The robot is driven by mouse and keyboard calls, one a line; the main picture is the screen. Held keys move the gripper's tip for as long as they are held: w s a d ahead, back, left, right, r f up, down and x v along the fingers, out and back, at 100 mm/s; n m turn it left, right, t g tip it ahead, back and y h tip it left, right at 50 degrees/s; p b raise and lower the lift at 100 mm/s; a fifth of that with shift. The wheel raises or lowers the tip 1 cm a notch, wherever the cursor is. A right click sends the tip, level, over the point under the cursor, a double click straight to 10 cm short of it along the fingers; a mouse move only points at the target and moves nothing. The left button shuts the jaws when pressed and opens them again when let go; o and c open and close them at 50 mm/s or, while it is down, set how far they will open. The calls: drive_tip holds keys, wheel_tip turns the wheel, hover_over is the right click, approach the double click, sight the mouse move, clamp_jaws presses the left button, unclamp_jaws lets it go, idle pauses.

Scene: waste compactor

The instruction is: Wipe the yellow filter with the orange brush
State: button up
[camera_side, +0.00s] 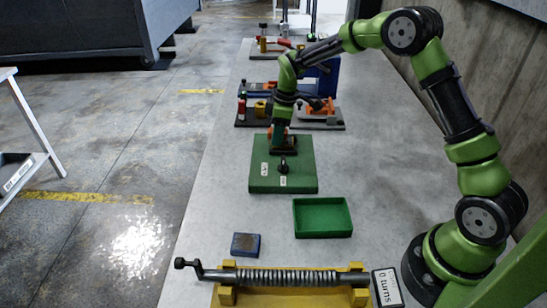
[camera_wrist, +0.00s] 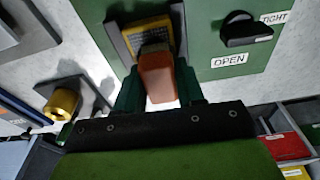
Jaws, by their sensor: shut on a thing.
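The yellow filter (camera_wrist: 135,36) is a gridded panel in a dark frame, set in a green board (camera_wrist: 225,78); the board also shows in the side view (camera_side: 257,182). My gripper (camera_wrist: 160,92) is shut on the orange brush (camera_wrist: 156,76), an orange-brown block between its dark green fingers. The brush's far end overlaps the lower part of the filter in the wrist view and hides some of it. I cannot tell whether they touch. In the side view my gripper (camera_side: 281,128) points down over the far part of the board, and the filter is hidden.
A black knob (camera_wrist: 246,33) with OPEN and TIGHT labels stands on the board close to the filter. A green tray (camera_side: 322,218), a blue block (camera_side: 245,245) and a spring-wound screw (camera_side: 290,278) lie nearer the camera. Boards with fixtures (camera_side: 315,112) stand behind. Bare bench lies right.

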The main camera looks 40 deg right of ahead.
sight(293, 140)
drive_tip(key=s+d, duration=0.3)
drive_tip(key=shift+s+d, duration=0.15)
drive_tip(key=shift+s, duration=0.1)
drive_tip(key=w+a, duration=0.4)
drive_tip(key=shift+w+a, duration=0.3)
drive_tip(key=shift+s+d, duration=0.1)
drive_tip(key=shift+d, duration=0.65)
drive_tip(key=shift+s+d, duration=1.9)
drive_tip(key=w+a, duration=0.4)
drive_tip(key=shift+w+a, duration=0.25)
drive_tip(key=shift+a, duration=0.05)
drive_tip(key=shift+r, duration=4.15)
